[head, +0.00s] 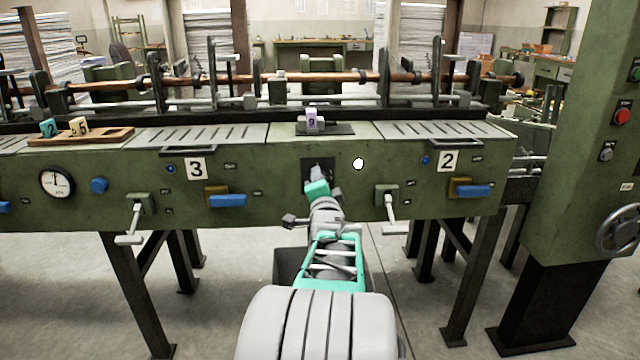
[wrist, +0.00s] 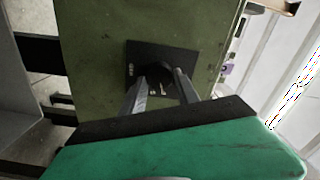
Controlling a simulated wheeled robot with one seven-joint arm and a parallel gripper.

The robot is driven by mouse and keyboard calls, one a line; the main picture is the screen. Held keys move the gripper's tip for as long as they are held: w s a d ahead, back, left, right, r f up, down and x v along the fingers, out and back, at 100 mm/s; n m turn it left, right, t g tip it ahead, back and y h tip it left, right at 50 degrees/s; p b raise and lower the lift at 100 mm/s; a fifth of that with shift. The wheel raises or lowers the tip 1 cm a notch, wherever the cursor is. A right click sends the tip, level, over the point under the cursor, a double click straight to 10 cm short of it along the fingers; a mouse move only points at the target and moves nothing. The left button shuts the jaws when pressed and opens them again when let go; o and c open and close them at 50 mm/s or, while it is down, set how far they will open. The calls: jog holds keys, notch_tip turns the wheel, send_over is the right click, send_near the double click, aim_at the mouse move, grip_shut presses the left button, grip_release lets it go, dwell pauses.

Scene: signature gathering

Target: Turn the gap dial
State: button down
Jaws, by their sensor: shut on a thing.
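The gap dial is a dark round knob (wrist: 155,70) on a square black plate (wrist: 134,62), set in the front of the green machine. In the head view the black plate (head: 306,167) shows behind my gripper (head: 318,180), which hides most of the knob. In the wrist view the two grey fingers of my gripper (wrist: 159,80) lie on either side of the knob, shut on it. The markings on the plate are too small to read.
Crank handles (head: 136,210) (head: 391,202) and blue levers (head: 228,200) (head: 474,190) stick out from the machine front on both sides. A control column (head: 590,150) stands at right.

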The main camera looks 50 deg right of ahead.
dwell(0.3)
jog(key=c, duration=0.9)
grip_release()
jog(key=p+v, duration=0.1)
jog(key=v, duration=0.7)
